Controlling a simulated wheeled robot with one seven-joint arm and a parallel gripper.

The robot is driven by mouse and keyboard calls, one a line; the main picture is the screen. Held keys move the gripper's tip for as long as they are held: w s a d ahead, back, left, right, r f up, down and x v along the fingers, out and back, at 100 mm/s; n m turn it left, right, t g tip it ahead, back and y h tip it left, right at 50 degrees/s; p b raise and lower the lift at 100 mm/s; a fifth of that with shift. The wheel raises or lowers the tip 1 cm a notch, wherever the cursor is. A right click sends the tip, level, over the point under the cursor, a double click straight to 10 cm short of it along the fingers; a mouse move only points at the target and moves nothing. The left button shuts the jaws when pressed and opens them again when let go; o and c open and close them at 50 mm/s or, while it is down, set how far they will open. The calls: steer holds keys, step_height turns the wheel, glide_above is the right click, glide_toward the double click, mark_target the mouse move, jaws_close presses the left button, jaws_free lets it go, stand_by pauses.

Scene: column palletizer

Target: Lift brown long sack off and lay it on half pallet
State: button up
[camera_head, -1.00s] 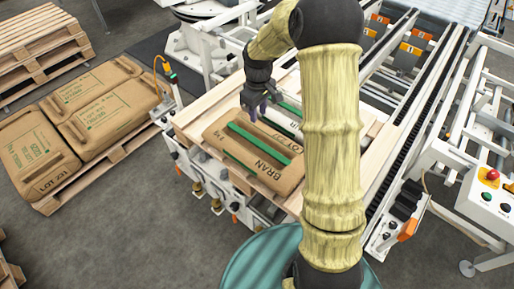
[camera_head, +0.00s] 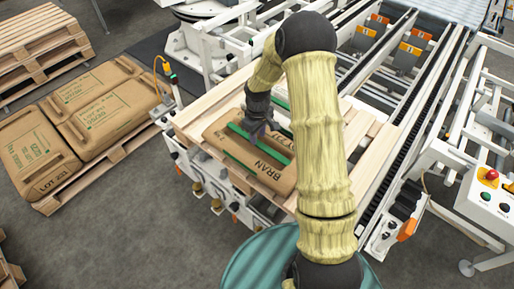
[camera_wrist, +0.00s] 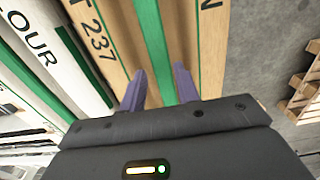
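The brown long sack (camera_head: 280,178), marked BRAN with a green stripe, lies on a wooden pallet (camera_head: 190,120) at the conveyor. It also shows in the wrist view (camera_wrist: 110,30), reading "T 237". My gripper (camera_head: 259,137) is over the sack, pointing down. In the wrist view its two purple fingers (camera_wrist: 159,70) are apart, with the green stripe running between them and nothing clearly held. Whether the fingertips touch the sack I cannot tell. Which pallet is the half pallet is not clear; a low pallet (camera_head: 105,165) on the floor at the left carries several brown sacks.
A white flour sack (camera_wrist: 35,50) lies beside the brown one. Empty stacked pallets (camera_head: 40,50) stand at the upper left. The conveyor frame (camera_head: 410,100) and a control box with a red button (camera_head: 490,176) are at the right.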

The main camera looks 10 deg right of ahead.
steer(key=shift+a+f+p, duration=0.1)
steer(key=shift+f+p, duration=0.25)
steer(key=shift+f, duration=2.25)
jaws_close()
steer(key=shift+w+r, duration=0.1)
steer(key=shift+w, duration=0.1)
